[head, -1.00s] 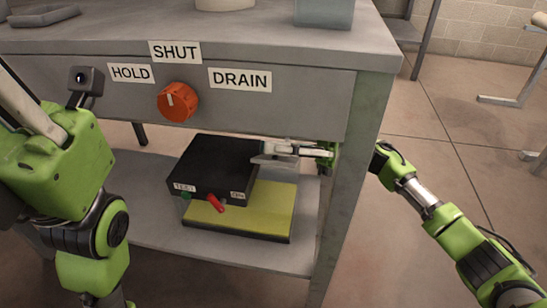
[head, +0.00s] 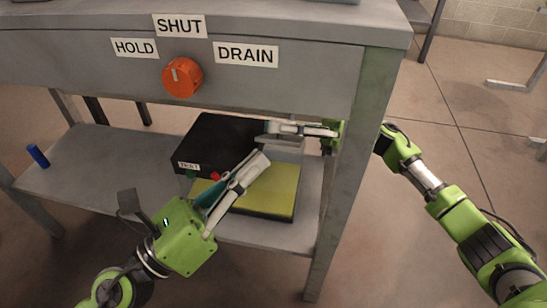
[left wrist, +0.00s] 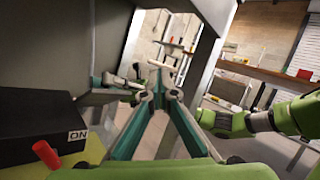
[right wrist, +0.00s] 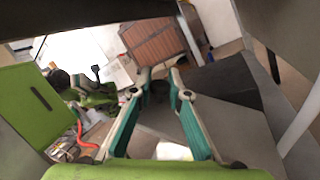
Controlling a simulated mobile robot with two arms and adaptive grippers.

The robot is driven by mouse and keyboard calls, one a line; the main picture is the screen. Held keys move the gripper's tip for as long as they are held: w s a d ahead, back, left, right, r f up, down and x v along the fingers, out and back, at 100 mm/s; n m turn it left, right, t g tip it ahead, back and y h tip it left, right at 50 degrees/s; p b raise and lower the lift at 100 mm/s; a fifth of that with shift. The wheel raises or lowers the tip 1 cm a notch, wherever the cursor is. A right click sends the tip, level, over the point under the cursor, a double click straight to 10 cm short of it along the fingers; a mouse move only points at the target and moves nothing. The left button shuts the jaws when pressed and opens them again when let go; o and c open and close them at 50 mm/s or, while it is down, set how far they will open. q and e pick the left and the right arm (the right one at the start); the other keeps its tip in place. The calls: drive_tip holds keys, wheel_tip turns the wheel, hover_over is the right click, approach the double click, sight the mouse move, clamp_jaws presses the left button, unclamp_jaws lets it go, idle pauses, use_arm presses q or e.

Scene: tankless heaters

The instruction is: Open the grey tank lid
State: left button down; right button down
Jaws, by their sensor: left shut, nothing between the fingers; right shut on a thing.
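The grey tank lid is not in view; only a sliver of what may be the tank base (head: 340,1) shows at the head view's top edge. My left gripper (head: 262,160) is shut and empty in front of the lower shelf, overlapping the yellow pad in the picture. Its closed fingertips show in the left wrist view (left wrist: 159,75). My right gripper (head: 270,128) reaches under the table from the right, at the black box (head: 212,137). It appears shut on that box, though the contact is unclear. The orange dial (head: 182,77) is on the front panel among SHUT, HOLD and DRAIN labels.
The black box, with its red lever (left wrist: 45,153), sits over a yellow pad (head: 275,195) on the lower shelf (head: 90,165). The table's green-grey leg (head: 355,170) stands beside my right forearm.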

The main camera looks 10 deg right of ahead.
use_arm(q)
wheel_tip(320, 180, down, 14)
drive_tip(key=s+n+t+y, duration=0.1)
drive_tip(key=n+t+y, duration=0.35)
drive_tip(key=y, duration=0.75)
drive_tip(key=w+d, duration=0.1)
drive_tip(key=w, duration=0.2)
drive_tip(key=w+d+r+m+t, duration=0.1)
drive_tip(key=w, duration=0.2)
drive_tip(key=w+d+r+t, duration=0.1)
drive_tip(key=w+d, duration=0.1)
drive_tip(key=w, duration=0.1)
drive_tip(key=shift+w+m, duration=0.25)
drive_tip(key=shift+m, duration=0.1)
drive_tip(key=shift+w+d+r, duration=0.1)
drive_tip(key=shift+w+r, duration=0.35)
drive_tip(key=shift+r, duration=0.35)
drive_tip(key=shift+w+d+r, duration=0.15)
drive_tip(key=shift+w+r, duration=0.3)
drive_tip(key=shift+r, duration=0.15)
drive_tip(key=shift+r, duration=0.1)
